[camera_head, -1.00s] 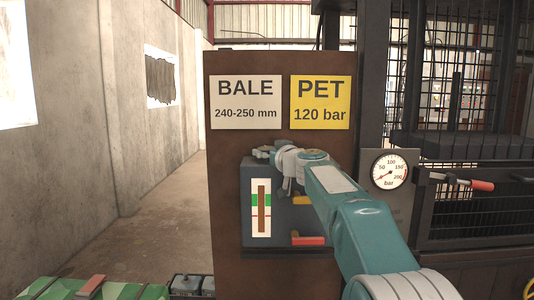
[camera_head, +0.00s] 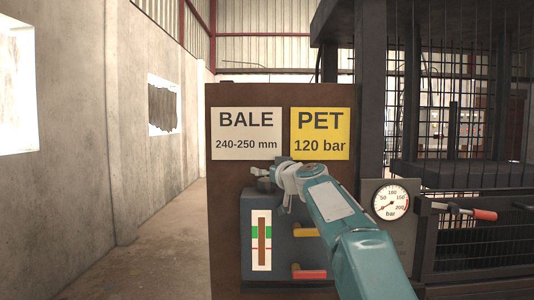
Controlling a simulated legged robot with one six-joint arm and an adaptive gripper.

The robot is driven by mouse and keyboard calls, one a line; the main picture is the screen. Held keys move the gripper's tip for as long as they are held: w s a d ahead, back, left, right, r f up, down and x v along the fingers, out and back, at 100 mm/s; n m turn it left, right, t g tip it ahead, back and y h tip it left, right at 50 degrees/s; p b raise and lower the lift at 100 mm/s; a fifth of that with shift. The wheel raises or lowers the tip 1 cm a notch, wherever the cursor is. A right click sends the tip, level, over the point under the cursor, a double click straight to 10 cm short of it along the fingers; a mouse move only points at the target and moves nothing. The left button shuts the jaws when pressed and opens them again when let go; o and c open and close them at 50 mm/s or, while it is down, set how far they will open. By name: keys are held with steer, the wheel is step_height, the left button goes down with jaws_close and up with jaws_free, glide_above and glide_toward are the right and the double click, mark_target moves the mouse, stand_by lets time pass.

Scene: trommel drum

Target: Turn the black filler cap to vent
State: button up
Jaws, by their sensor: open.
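A dark blue-grey tank (camera_head: 291,255) with a level gauge (camera_head: 261,240) stands against the brown panel. A small dark shape on top of the tank, likely the black filler cap (camera_head: 265,187), shows just below my gripper's fingers. My gripper (camera_head: 259,173) is open, with its fingers pointing left, above the tank's top left. The gripper and wrist hide part of the tank's top. I cannot tell whether a finger touches the cap, nor which way the cap is turned.
The tank's front has a yellow handle (camera_head: 306,232) and a red handle (camera_head: 310,274), close to my forearm. A pressure gauge (camera_head: 391,203) and a red-gripped lever (camera_head: 484,214) are at the right. Open floor (camera_head: 165,245) lies left of the panel (camera_head: 230,95).

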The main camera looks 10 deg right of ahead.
steer(key=shift+w+r, duration=0.1)
steer(key=shift+r, duration=2.95)
